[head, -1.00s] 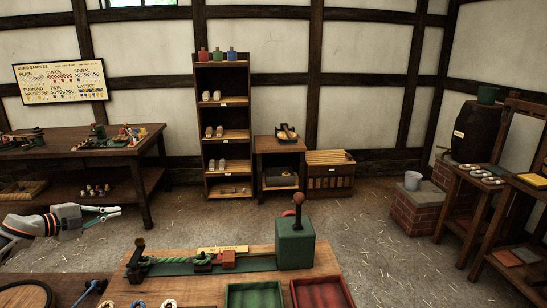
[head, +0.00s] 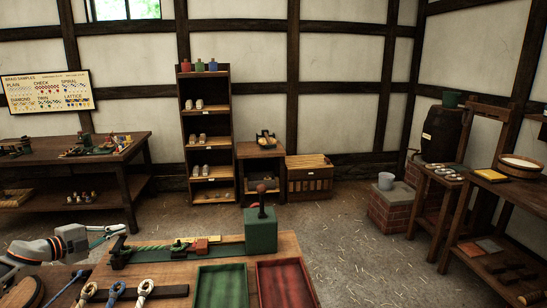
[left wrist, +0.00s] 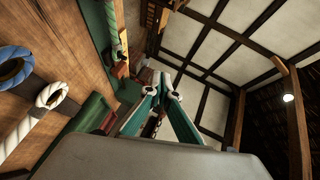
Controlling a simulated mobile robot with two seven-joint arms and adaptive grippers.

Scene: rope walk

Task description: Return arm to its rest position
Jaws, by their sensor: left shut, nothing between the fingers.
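My left gripper (head: 116,231) is in the lower left of the head view, near the left end of the wooden workbench (head: 285,246). Its fingers come together at their tips and nothing is between them. In the left wrist view the closed teal and grey fingers (left wrist: 170,90) point toward the white walls and dark beams. The bench carries a long green bed with a green rope (head: 150,250) and a green block with a red-knobbed lever (head: 261,232). My right gripper is not in view.
A green tray (head: 221,286) and a red tray (head: 285,284) lie at the bench front. Looped rope ends (head: 116,289) hang on a rack beside them, close to my left arm. A side table (head: 80,160) stands behind at left. Open straw-strewn floor (head: 340,230) lies to the right.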

